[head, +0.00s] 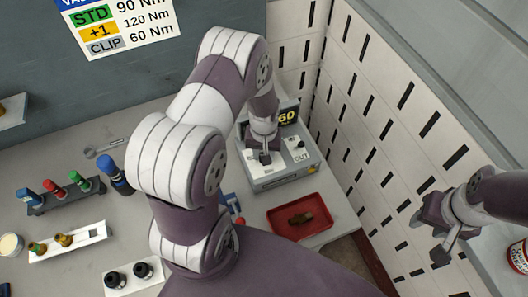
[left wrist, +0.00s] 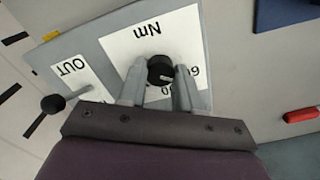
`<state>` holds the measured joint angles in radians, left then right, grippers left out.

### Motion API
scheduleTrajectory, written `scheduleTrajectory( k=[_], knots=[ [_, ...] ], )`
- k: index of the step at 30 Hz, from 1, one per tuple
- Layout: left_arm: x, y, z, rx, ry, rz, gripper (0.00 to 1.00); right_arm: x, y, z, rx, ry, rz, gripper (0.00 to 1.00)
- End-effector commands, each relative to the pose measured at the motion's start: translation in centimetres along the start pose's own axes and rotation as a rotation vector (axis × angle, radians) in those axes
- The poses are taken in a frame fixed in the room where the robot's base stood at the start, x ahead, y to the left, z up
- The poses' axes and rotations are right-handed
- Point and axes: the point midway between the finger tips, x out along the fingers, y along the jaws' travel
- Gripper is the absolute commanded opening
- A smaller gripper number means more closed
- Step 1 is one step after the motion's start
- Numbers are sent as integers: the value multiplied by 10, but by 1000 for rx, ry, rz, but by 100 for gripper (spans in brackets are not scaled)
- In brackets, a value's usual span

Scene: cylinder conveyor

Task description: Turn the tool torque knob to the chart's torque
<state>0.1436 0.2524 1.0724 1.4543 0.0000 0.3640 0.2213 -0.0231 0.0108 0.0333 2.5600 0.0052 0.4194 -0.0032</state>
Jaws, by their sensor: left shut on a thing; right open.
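The grey torque tool box (head: 280,170) stands at the back right of the bench, with a dark display reading 60 (head: 286,117). My left gripper (head: 265,157) reaches down onto its top panel. In the left wrist view my left gripper (left wrist: 158,88) is shut on the black torque knob (left wrist: 160,69), beside the Nm label. The OUT lever (left wrist: 54,104) with a black ball end is to the left there. The chart (head: 118,25) lists STD 90 Nm, +1 120 Nm and CLIP 60 Nm. My right gripper (head: 440,236) is open and empty at the right.
A red tray (head: 299,229) with a dark brownish part sits in front of the box. A white perforated panel (head: 375,120) stands close on the right. Coloured bottles in a rack (head: 62,196) and a wrench (head: 102,148) are at the left.

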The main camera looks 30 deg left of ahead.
Motion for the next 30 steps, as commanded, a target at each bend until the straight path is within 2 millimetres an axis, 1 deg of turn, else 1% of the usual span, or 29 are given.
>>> scheduleTrajectory(
  k=[21,30],
  knots=[
    [-2,0,-2,634,5,-1,3,4,0,0,0,0,0,43],
    [-2,0,-3,831,8,-2,3,6,0,1,0,0,0,43]
  ],
)
